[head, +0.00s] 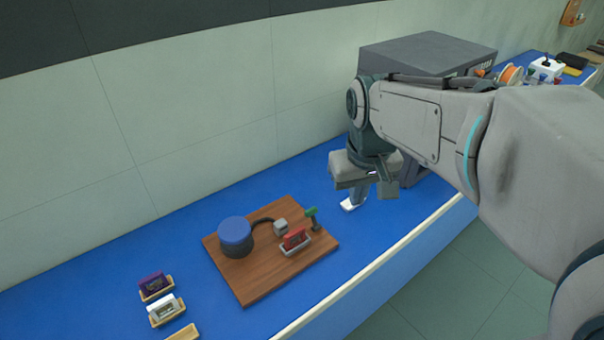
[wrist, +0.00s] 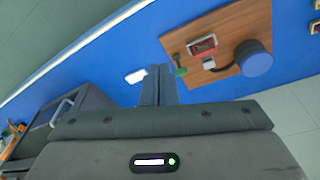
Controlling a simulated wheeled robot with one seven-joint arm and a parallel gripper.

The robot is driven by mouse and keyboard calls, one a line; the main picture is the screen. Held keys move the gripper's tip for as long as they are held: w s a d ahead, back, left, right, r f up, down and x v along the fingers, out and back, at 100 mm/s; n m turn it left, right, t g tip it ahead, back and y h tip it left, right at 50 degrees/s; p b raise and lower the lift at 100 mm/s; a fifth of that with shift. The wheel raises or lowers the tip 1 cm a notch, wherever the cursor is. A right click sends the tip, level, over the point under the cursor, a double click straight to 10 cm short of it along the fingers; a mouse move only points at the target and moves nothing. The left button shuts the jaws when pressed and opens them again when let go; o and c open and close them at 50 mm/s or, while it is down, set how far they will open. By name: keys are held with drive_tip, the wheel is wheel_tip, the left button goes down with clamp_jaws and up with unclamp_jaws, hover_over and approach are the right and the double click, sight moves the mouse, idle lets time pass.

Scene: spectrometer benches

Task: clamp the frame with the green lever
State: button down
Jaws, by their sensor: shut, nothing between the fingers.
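The red frame (head: 294,238) sits upright in a pale grey holder (head: 296,248) on a brown wooden board (head: 250,285). The green lever (head: 311,212) stands on a dark post just right of the frame. In the wrist view the frame (wrist: 203,46) shows near the board's edge, with the green lever (wrist: 180,71) close to my fingers. My gripper (head: 358,198) is shut and empty, pointing down over the bench to the right of the board, apart from the lever. Its fingertips (wrist: 159,68) are together.
A blue-topped round dark piece (head: 236,236) and a small grey block (head: 280,227) stand on the board. A white object (head: 350,205) lies below my fingers. Small trays with purple (head: 152,282) and white (head: 162,306) frames are at left. A grey instrument (head: 425,55) stands behind my arm.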

sight(314, 219)
drive_tip(key=w+a+f+n+g+b, duration=0.1)
drive_tip(key=w+a+f, duration=0.2)
drive_tip(key=w, duration=0.4)
drive_tip(key=w+a+f+n+g+b, duration=0.1)
drive_tip(key=w+a+f+n, duration=0.1)
drive_tip(key=w+a+f, duration=0.2)
drive_tip(key=w+a+f+n+g+h, duration=0.1)
drive_tip(key=w+a+f, duration=0.3)
drive_tip(key=w, duration=0.8)
wheel_tip(314, 219, down, 2)
drive_tip(key=shift+w+f+n+g+b, duration=0.25)
drive_tip(key=shift+n+g+b, duration=0.15)
drive_tip(key=f, duration=0.3)
drive_tip(key=s+f+p, duration=0.1)
drive_tip(key=f, duration=0.2)
drive_tip(key=d+f, duration=0.1)
drive_tip(key=f, duration=0.3)
drive_tip(key=shift+s, duration=0.4)
drive_tip(key=shift+s+d+r+p, duration=0.35)
drive_tip(key=shift+s+d+r, duration=0.05)
drive_tip(key=shift+s+r, duration=0.2)
drive_tip(key=shift+s+d+r+p, duration=0.3)
drive_tip(key=shift+s+d+r, duration=0.15)
drive_tip(key=shift+s, duration=0.1)
drive_tip(key=shift+s+d+r, duration=0.1)
drive_tip(key=shift+s, duration=0.1)
drive_tip(key=shift+d+b, duration=0.15)
drive_tip(key=shift+b, duration=0.2)
